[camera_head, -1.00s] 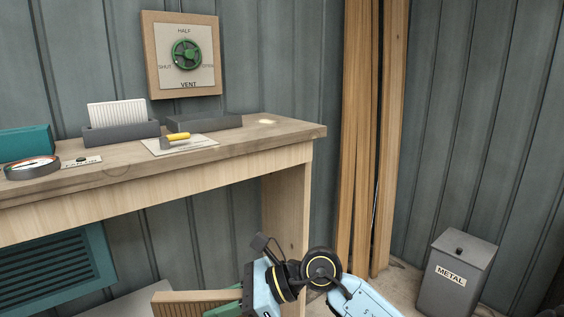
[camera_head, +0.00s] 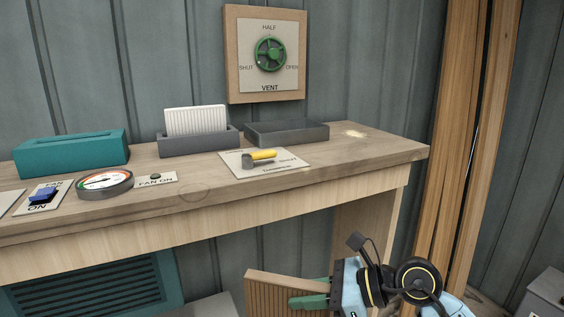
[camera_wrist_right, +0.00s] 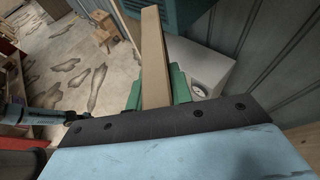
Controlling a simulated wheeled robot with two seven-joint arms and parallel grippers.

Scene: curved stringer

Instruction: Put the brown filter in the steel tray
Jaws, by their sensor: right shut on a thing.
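The brown filter (camera_head: 262,287) is a pleated panel with a pale wooden frame, low in the head view, in front of and below the bench top. My right gripper (camera_head: 308,294) has its green fingers shut on it. In the right wrist view the filter (camera_wrist_right: 154,60) stands edge-on between the two fingers (camera_wrist_right: 157,93). A low, dark grey tray (camera_head: 290,133), which looks like the steel tray, sits empty at the back of the bench. Part of what looks like my left arm shows at the left of the right wrist view; its jaws are unclear.
A grey holder (camera_head: 200,143) with a white pleated filter (camera_head: 196,120) stands left of the tray. A yellow-handled lever plate (camera_head: 263,160) lies in front. A teal box (camera_head: 72,150) and a gauge (camera_head: 103,183) are further left. The bench's right end is clear.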

